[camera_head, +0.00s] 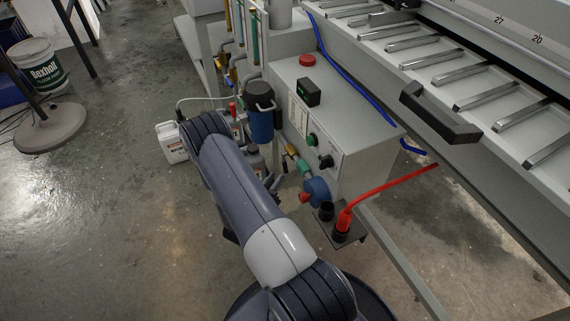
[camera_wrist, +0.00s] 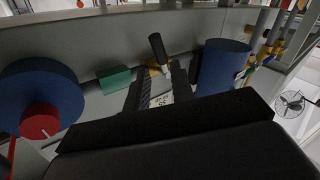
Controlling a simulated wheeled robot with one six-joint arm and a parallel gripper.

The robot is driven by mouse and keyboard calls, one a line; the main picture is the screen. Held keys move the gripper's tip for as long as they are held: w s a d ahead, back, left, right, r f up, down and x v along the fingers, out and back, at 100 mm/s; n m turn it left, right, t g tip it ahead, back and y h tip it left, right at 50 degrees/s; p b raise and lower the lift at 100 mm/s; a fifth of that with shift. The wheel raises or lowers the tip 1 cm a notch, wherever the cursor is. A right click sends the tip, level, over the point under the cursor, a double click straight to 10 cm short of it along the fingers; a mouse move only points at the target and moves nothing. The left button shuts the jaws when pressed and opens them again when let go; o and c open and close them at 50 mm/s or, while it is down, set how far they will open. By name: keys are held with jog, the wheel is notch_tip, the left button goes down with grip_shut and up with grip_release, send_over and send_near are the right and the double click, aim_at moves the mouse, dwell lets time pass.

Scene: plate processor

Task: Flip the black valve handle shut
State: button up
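In the wrist view, the black valve handle (camera_wrist: 157,46) stands up, slightly tilted, from a yellow brass-coloured fitting just beyond my fingertips. My gripper (camera_wrist: 161,72) is open, with its two dark fingers apart on either side of the line to the fitting. A pale piece with dark markings shows in the gap between the fingers. I cannot tell whether a finger touches the handle or fitting.
A blue cylinder (camera_wrist: 221,66) stands close right of my fingers; a green block (camera_wrist: 115,79) and a blue round part (camera_wrist: 48,82) with a red knob (camera_wrist: 40,121) lie left. The grey control box (camera_head: 355,112) stands right of my arm. Open floor (camera_head: 95,225) lies left.

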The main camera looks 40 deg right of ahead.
aim_at(284, 166)
jog(key=b+x, duration=0.1)
jog(key=x, duration=0.6)
jog(key=shift+w+d, duration=0.1)
jog(key=shift+d, duration=0.2)
grip_shut()
